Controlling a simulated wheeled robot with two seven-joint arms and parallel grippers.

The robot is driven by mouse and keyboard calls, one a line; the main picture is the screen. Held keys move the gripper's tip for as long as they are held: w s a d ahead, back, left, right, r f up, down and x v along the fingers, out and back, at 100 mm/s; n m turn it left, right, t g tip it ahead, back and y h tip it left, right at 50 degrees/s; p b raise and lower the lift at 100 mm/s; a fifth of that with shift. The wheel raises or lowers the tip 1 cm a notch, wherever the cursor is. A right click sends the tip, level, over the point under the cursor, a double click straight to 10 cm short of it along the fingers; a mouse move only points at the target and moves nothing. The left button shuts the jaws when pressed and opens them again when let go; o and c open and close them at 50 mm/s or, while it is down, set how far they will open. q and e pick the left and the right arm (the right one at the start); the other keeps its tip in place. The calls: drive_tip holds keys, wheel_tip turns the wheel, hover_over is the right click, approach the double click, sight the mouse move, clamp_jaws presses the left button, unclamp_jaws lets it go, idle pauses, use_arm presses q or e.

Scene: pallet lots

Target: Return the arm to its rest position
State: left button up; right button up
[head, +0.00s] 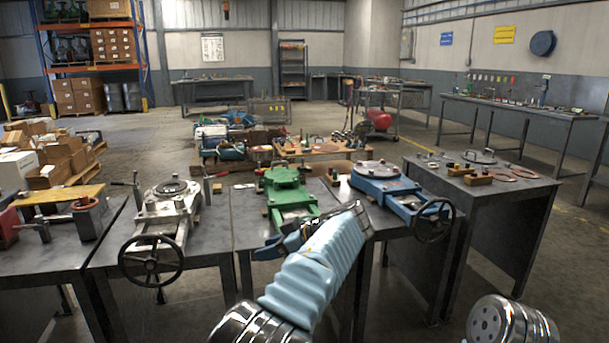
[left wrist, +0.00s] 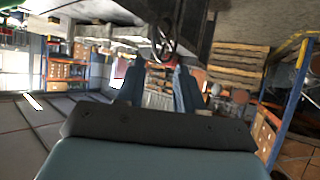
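My left arm reaches in from the bottom of the head view with a pale blue ribbed sleeve. My left gripper (head: 276,246) shows beyond it as dark blue fingers in front of the middle table, partly hidden by the sleeve. In the left wrist view the two fingers of my left gripper (left wrist: 160,88) stand apart with nothing between them. My right gripper is not in view.
A green vise-like machine (head: 287,187), a blue one (head: 386,184) with a handwheel and a pale grey one (head: 167,203) stand on dark tables close ahead. Another table (head: 510,195) stands at right. Boxes and a pallet lie at left. Open floor lies beyond.

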use_arm(q)
drive_tip(key=a+f+m+g+h, duration=0.1)
drive_tip(key=a+f+m+h, duration=0.15)
drive_tip(key=f, duration=0.75)
drive_tip(key=a+f+m+g+h, duration=0.1)
drive_tip(key=a+f+m, duration=0.2)
drive_tip(key=f, duration=0.6)
drive_tip(key=s+a+f+m+g+h, duration=0.15)
drive_tip(key=s+f, duration=0.25)
drive_tip(key=f, duration=0.5)
drive_tip(key=s+f+m+g+h, duration=0.1)
drive_tip(key=s+f+m+h, duration=0.15)
drive_tip(key=f, duration=0.55)
drive_tip(key=s+d+f+m+h, duration=0.1)
drive_tip(key=s+f+h, duration=0.3)
drive_tip(key=s+f, duration=0.5)
drive_tip(key=s+d+m+h, duration=0.1)
drive_tip(key=s+d+h, duration=0.1)
drive_tip(key=s, duration=1.4)
drive_tip(key=shift+s+d+f+h, duration=0.2)
drive_tip(key=shift+s+d+h, duration=0.15)
drive_tip(key=shift+h, duration=0.4)
drive_tip(key=shift+m+t, duration=0.25)
